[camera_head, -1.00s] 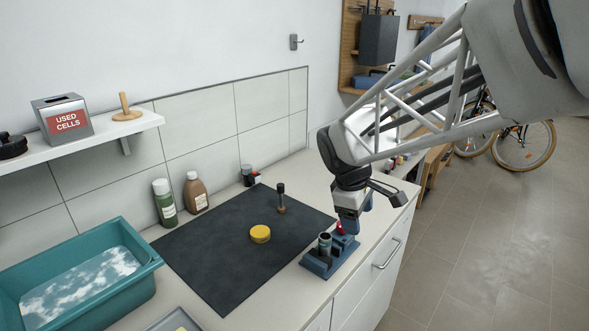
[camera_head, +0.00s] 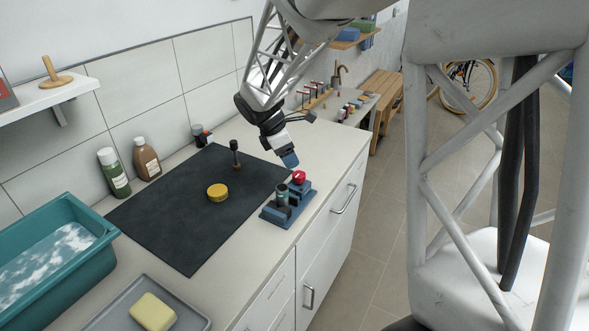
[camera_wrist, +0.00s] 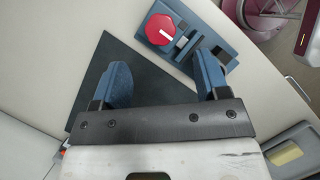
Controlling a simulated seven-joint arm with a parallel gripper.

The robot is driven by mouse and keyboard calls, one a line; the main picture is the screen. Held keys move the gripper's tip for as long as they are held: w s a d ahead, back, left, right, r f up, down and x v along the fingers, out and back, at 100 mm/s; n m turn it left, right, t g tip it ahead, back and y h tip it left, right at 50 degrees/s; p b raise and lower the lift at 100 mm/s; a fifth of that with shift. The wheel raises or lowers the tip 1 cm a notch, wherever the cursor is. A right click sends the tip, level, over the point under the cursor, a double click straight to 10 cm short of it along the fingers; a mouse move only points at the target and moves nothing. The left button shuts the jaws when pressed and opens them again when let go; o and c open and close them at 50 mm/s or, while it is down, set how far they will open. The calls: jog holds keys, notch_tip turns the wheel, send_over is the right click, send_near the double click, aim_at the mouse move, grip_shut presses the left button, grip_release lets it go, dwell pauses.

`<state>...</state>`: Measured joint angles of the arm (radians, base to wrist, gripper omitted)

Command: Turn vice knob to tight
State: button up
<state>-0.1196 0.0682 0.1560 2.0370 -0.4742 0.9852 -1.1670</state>
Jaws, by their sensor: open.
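The small blue vice (camera_head: 274,216) stands on the worktop at the right edge of the dark mat, with a grey-green cylinder (camera_head: 282,196) in it. Its red knob (camera_head: 299,176) is at the far end. In the wrist view the red knob (camera_wrist: 160,29) is many-sided with a pale mark, beside the blue vice body (camera_wrist: 222,42). My gripper (camera_head: 290,163) is tilted just above and behind the knob, apart from it. In the wrist view my gripper (camera_wrist: 163,75) has its two blue fingers wide apart and empty, with the knob beyond the fingertips.
On the dark mat (camera_head: 180,240) are a yellow round tin (camera_head: 217,193) and a dark upright tool (camera_head: 236,155). A teal basin (camera_head: 60,270) and a tray with yellow soap (camera_head: 152,312) lie nearer. Bottles (camera_head: 147,158) stand by the wall. The front worktop edge is close to the vice.

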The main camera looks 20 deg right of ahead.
aim_at(299, 174)
jog(key=shift+f, duration=0.1)
dwell(0.3)
jog(key=shift+x, duration=3.8)
jog(key=shift+c, duration=0.3)
jog(key=c, duration=0.8)
jog(key=shift+c, duration=0.2)
